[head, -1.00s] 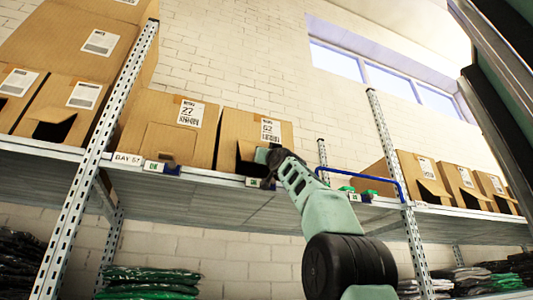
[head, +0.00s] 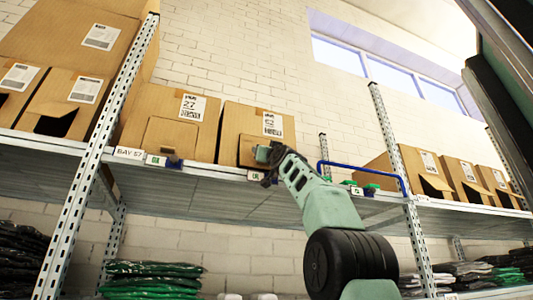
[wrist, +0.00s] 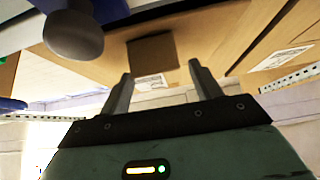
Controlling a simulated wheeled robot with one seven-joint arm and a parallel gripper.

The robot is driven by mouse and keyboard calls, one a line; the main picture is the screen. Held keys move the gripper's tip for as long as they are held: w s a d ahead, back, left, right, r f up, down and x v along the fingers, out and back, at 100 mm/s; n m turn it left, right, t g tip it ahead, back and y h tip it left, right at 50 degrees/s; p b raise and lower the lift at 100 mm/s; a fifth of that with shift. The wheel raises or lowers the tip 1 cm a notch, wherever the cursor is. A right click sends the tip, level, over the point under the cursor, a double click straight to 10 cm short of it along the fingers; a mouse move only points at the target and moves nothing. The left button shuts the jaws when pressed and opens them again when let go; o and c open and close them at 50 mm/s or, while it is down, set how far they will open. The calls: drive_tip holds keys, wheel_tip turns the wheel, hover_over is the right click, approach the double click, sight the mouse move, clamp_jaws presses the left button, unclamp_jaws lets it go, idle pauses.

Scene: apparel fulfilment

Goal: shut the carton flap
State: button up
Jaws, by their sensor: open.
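The carton (head: 235,120) with a white label stands on the upper shelf. Its front flap (head: 246,151) shows as a brown panel lying up against the carton's front, with no dark gap seen at its left part. My gripper (head: 264,155) is at the flap's right side and hides that part. In the wrist view my gripper (wrist: 160,80) has its two fingers apart with nothing between them. A darker brown square (wrist: 153,52) shows on the carton front beyond the fingers; I cannot tell there if it is flap or opening.
A carton marked 27 (head: 195,135) stands close on the left. A blue rail (head: 360,167) is to the right of my gripper, along the shelf edge (head: 215,172). A steel post (head: 95,150) stands left, another (head: 388,135) right. A rounded dark knob (wrist: 73,35) is near in the wrist view.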

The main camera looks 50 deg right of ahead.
drive_tip(key=b+v, duration=1.4)
drive_tip(key=v, duration=0.3)
drive_tip(key=shift+s, duration=0.2)
